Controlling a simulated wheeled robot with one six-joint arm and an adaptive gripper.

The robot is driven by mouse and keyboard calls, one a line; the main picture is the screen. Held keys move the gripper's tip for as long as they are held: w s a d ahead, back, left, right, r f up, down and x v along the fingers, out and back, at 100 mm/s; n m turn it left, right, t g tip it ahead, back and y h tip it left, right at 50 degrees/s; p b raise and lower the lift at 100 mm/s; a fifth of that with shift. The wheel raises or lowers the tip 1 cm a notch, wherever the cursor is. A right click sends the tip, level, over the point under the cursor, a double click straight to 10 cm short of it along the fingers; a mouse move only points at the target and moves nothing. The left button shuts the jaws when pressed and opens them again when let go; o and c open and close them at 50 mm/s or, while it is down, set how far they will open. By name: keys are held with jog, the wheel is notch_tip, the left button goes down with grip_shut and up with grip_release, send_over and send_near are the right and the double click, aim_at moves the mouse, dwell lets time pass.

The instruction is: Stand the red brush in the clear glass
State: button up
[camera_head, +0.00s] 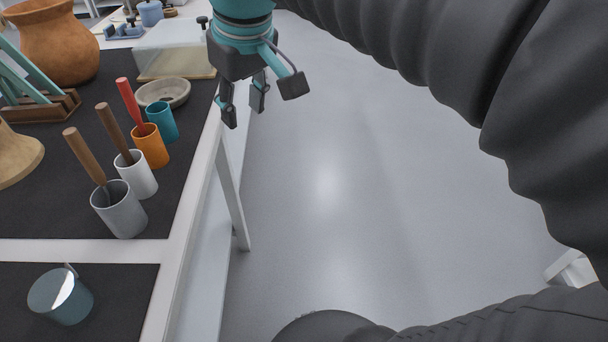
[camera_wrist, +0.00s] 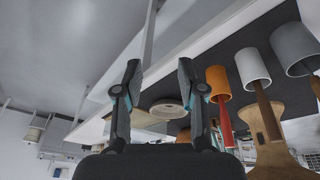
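The red brush (camera_head: 130,104) stands tilted in an orange cup (camera_head: 151,148) on the dark table top, its red handle up and its lower end hidden inside the cup. In the wrist view the brush (camera_wrist: 226,126) and orange cup (camera_wrist: 218,84) appear upside down, right of the fingers.
Brown-handled tools stand in a white cup (camera_head: 138,177) and a grey cup (camera_head: 119,212) near the orange cup. A teal cup (camera_head: 162,122) and a shallow bowl (camera_head: 164,92) are behind it. A white strip (camera_head: 80,251) separates the dark surfaces. Open floor lies right.

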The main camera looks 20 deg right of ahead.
jog(key=s+d+f+m+t, duration=0.1)
jog(key=s+d+f+m, duration=0.1)
jog(key=s+f, duration=0.3)
jog(key=s+d+f+m+t, duration=0.1)
jog(key=s+d+f, duration=0.4)
jog(key=f, duration=0.5)
jog(key=shift+d+m+h, duration=0.15)
jog(key=shift+m+h, duration=0.25)
jog(key=shift+m, duration=0.5)
jog(key=shift+o, duration=0.6)
jog(key=shift+c, duration=0.4)
